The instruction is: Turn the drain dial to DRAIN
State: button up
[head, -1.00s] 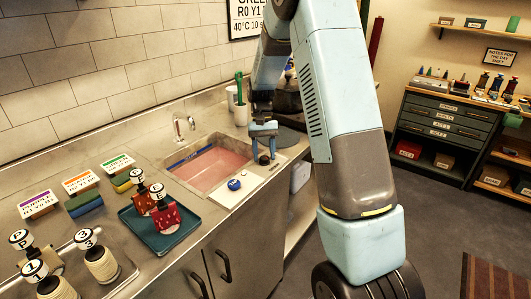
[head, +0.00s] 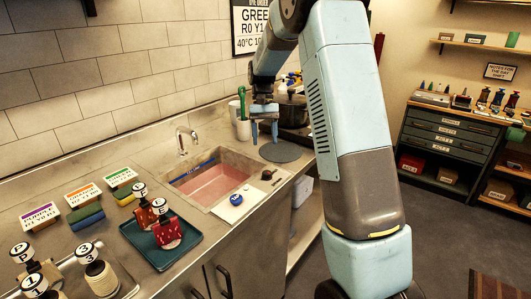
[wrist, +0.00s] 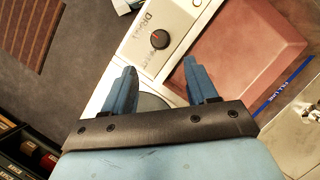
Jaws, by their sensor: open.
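The drain dial (head: 267,174) is a dark round knob on the pale panel at the right end of the sink. In the wrist view the dial (wrist: 159,39) lies beyond my fingertips and shows a small red mark. Lettering that seems to read DRAIN stands at its upper left, and a second label below it is too small to read. I cannot tell exactly where the mark points. My gripper (head: 264,140) is open and empty above the panel, apart from the dial. Its two blue fingers (wrist: 159,66) stand wide apart in the wrist view.
The sink (head: 208,184) holds reddish liquid. A grey round mat (head: 281,152), a dark pot (head: 293,110) and a cup with green handles (head: 243,128) stand behind. A teal tray (head: 163,245) with stamps lies at left.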

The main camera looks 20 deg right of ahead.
jog(key=v, duration=0.3)
jog(key=shift+w, duration=0.1)
jog(key=shift+r, duration=0.1)
jog(key=s+r+t, duration=0.2)
jog(key=s+r, duration=0.4)
jog(key=s, duration=0.2)
jog(key=s+r+t, duration=0.3)
jog(key=s+r, duration=0.3)
jog(key=s, duration=0.3)
jog(key=s+f+n+t, duration=0.1)
jog(key=s+t, duration=0.4)
jog(key=s, duration=1.3)
jog(key=shift+f+n+h, duration=0.3)
jog(key=shift+n, duration=0.1)
